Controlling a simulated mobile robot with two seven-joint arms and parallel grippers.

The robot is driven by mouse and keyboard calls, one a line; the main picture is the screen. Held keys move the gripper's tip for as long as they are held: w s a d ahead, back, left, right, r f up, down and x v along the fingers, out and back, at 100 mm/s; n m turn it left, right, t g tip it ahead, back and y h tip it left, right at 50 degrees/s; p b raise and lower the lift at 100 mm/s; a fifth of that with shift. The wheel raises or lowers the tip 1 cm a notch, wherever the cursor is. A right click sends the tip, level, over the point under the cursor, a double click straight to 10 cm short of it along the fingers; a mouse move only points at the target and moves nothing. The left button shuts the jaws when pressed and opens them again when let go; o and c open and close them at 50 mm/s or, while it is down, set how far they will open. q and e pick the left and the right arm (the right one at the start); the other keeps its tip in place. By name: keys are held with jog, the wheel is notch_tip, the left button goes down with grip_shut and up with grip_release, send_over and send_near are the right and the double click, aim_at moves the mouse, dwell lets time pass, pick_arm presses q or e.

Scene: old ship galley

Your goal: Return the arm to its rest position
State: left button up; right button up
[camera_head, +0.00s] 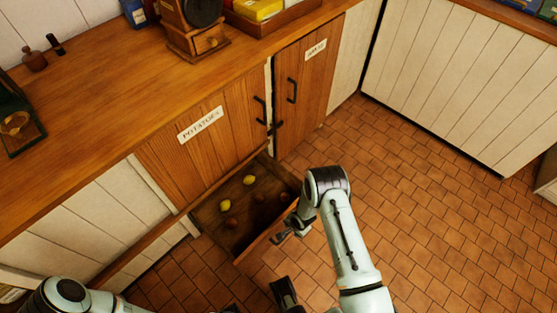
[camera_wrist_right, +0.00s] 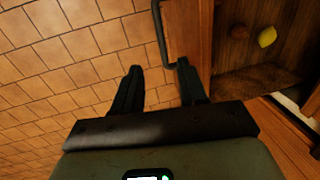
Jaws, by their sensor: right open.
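My right arm comes in from the bottom right of the head view and bends down and left. Its gripper (camera_head: 284,237) is beside the front of an open low drawer. In the right wrist view the gripper (camera_wrist_right: 158,78) is open, with nothing between its fingers. The dark drawer handle (camera_wrist_right: 160,30) lies just beyond the fingertips, close to the right finger. Part of my left arm (camera_head: 70,296) shows at the bottom left. A dark part at the bottom middle looks like my left gripper (camera_head: 284,293); its jaws are unclear.
Floor to the right is clear.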

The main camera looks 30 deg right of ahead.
jog(key=s+a+r+n+g+y+p, duration=0.1)
jog(key=s+a+r+n+p, duration=0.4)
jog(key=s+r, duration=0.5)
jog(key=s+a+r+n+g+y+p, duration=0.1)
jog(key=s+a+r+n+p, duration=0.4)
jog(key=s+r, duration=0.6)
jog(key=shift+a+r+g+y+p, duration=0.4)
jog(key=shift+a+r+g+p, duration=0.15)
jog(key=shift+a+p, duration=0.45)
